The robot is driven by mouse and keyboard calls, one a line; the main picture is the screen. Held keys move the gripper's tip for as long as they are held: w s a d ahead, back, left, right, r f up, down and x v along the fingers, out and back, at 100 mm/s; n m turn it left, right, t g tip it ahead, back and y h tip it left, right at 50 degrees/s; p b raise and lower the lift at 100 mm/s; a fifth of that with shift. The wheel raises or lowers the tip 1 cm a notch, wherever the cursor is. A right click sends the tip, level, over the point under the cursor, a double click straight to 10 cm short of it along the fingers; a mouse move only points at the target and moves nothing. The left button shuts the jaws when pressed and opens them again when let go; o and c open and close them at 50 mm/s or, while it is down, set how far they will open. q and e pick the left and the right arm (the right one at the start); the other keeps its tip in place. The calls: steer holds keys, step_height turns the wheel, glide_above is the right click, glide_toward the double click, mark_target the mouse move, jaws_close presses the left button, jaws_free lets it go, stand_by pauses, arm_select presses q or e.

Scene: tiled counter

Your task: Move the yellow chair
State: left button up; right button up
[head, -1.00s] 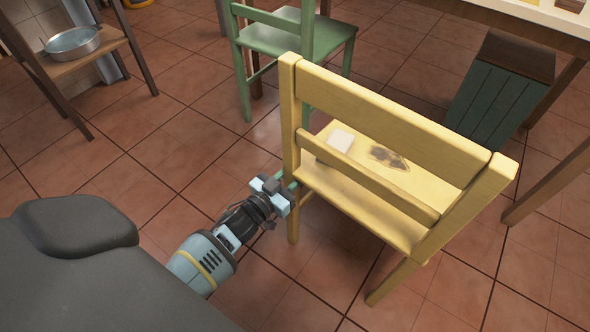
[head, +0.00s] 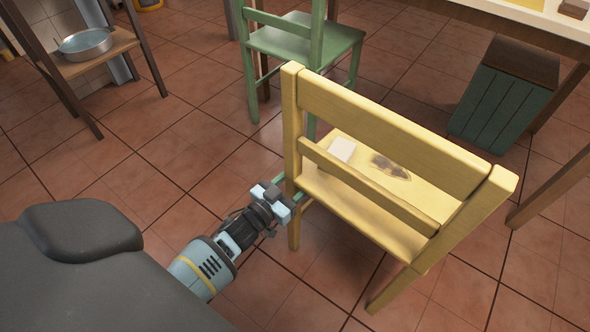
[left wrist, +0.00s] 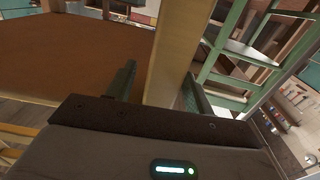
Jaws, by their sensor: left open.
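The yellow chair (head: 395,145) stands upright on the tiled floor, its slatted back toward me. A small white block and a dark patch show on its seat. In the left wrist view the yellow post (left wrist: 174,55) stands between the two fingers of my open left gripper (left wrist: 160,85). Whether either finger touches the post is unclear. My right gripper is not in view.
A green chair (head: 300,42) stands just behind the yellow one. A dark green slatted bin (head: 500,105) and a table (head: 530,30) are at right. A shelf with a metal pan (head: 85,43) stands at left. Open floor lies between shelf and chairs.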

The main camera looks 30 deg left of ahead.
arm_select(q)
steer(key=shift+r, duration=0.1)
steer(key=shift+s+a, duration=0.1)
steer(key=shift+s, duration=0.4)
steer(key=s, duration=0.1)
steer(key=s+p, duration=0.1)
steer(key=s, duration=0.1)
steer(key=s+p, duration=0.1)
steer(key=s, duration=0.1)
steer(key=shift+a, duration=0.4)
steer(key=shift+s+a, duration=0.1)
steer(key=shift+s, duration=0.75)
